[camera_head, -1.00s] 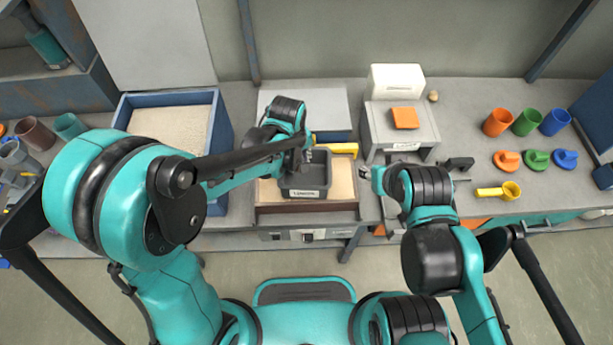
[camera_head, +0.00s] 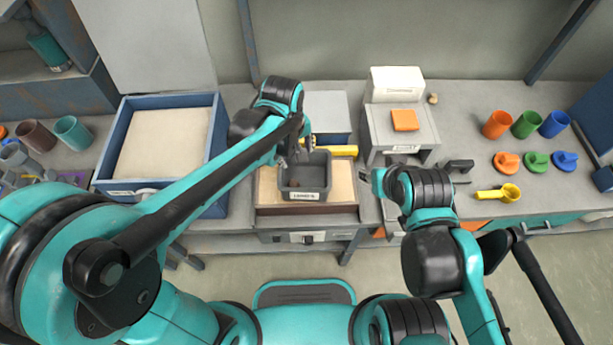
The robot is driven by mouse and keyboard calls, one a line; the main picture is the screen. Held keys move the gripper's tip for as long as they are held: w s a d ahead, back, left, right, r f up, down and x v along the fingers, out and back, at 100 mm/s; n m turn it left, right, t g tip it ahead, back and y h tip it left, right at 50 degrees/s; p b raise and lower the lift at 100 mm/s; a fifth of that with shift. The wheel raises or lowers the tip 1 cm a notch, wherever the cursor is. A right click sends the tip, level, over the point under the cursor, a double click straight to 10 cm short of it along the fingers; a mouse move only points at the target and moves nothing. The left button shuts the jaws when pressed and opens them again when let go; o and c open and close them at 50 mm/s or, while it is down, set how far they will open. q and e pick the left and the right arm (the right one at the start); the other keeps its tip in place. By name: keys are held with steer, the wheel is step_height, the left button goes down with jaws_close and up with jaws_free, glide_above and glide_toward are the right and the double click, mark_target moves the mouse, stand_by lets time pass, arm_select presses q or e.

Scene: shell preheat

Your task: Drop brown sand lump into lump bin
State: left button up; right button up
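The dark grey lump bin (camera_head: 306,195), with a white label on its front, stands on a tan board with a brown front edge. A small brown lump (camera_head: 292,183) shows inside the bin, at its left side near the front. My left gripper (camera_head: 291,158) is at the bin's back left corner, above the lump; its fingers are small and dark, and I cannot tell whether they are apart. My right gripper (camera_head: 370,178) is to the right of the bin, partly hidden by its own wrist, with its finger state unclear.
A blue-rimmed sand tray (camera_head: 117,140) is at the left. A yellow handle (camera_head: 338,151) lies behind the bin. A grey stand with an orange block (camera_head: 405,119) is right of it, beside a tan lump (camera_head: 433,98). Coloured cups (camera_head: 526,123) and a yellow scoop (camera_head: 509,193) are farther right.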

arm_select(q)
steer(key=r, duration=0.5)
steer(key=shift+s+a, duration=0.2)
steer(key=shift+s, duration=0.2)
steer(key=s+a+m+t+b, duration=0.1)
steer(key=s+a+m+t, duration=0.1)
steer(key=s+a, duration=0.3)
steer(key=s+a+f+m+t+b, duration=0.1)
steer(key=s+a+m+t, duration=0.2)
steer(key=a, duration=0.8)
steer(key=shift+s+a+f+m+y, duration=0.25)
steer(key=shift+s+a+m+y, duration=0.2)
steer(key=shift+s, duration=0.5)
steer(key=shift+d, duration=0.1)
